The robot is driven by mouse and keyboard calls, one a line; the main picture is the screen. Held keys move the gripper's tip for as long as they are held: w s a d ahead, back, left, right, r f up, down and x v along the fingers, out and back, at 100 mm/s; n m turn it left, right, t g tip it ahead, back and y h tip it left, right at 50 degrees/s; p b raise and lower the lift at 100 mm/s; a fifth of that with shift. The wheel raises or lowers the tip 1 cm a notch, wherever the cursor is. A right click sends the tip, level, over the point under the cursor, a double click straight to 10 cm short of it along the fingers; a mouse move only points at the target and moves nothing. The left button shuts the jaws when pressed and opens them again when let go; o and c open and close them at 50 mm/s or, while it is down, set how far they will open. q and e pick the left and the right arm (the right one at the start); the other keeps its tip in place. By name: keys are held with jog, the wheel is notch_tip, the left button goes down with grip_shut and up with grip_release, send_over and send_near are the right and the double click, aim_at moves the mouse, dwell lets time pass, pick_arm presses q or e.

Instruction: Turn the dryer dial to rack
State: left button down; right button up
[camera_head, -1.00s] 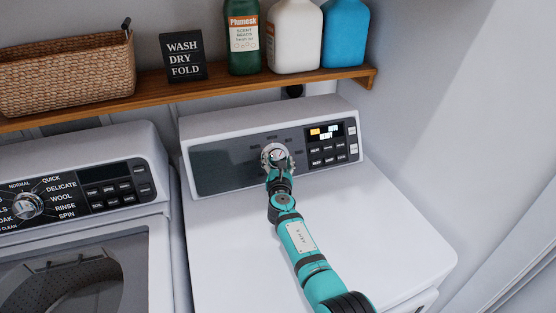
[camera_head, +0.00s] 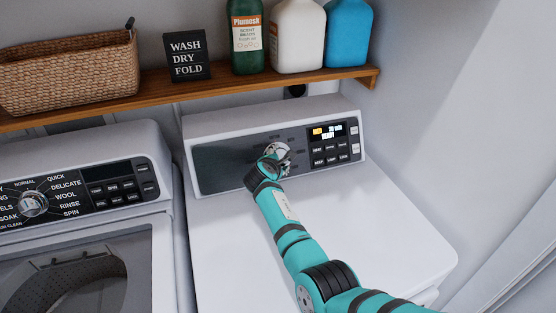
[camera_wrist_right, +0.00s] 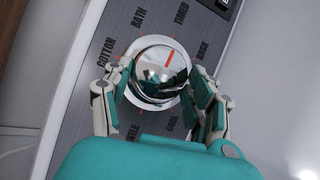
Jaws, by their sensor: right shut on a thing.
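The dryer dial (camera_head: 277,151) is a round chrome knob on the dryer's sloped control panel. In the right wrist view the dial (camera_wrist_right: 156,70) fills the space between my fingers, and its red mark points up and slightly right, towards the TIMED label (camera_wrist_right: 181,13). The RACK label (camera_wrist_right: 202,50) is further clockwise, to the right. My right gripper (camera_wrist_right: 160,88) is shut on the dial, one finger on each side; in the head view the gripper (camera_head: 270,165) partly hides the dial. My left gripper is not in view.
The dryer display (camera_head: 327,132) is lit, with buttons below it. The washer (camera_head: 75,190) stands to the left with its own dial (camera_head: 33,204). A wooden shelf (camera_head: 215,89) above holds a basket (camera_head: 68,72), a sign (camera_head: 187,55) and several bottles. The dryer top is clear.

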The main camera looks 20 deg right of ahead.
jog(key=m+g, duration=0.1)
jog(key=m, duration=0.1)
jog(key=m+y, duration=0.1)
jog(key=m, duration=0.1)
jog(key=shift+w+d+r+g+p, duration=0.1)
jog(key=shift+r+g+p, duration=0.1)
jog(key=shift+g+p, duration=0.15)
jog(key=shift+m+g+y+p, duration=0.3)
jog(key=shift+m+g+y, duration=0.4)
jog(key=shift+m, duration=0.9)
jog(key=shift+d, duration=0.1)
jog(key=o, duration=1.2)
jog(key=shift+r, duration=0.1)
jog(key=shift+s+a+r, duration=0.25)
jog(key=shift+s+r, duration=0.1)
jog(key=shift+r, duration=0.1)
jog(key=v, duration=1)
jog(key=shift+s+a+r, duration=0.15)
jog(key=shift+s+r, duration=0.05)
jog(key=shift+s, duration=0.05)
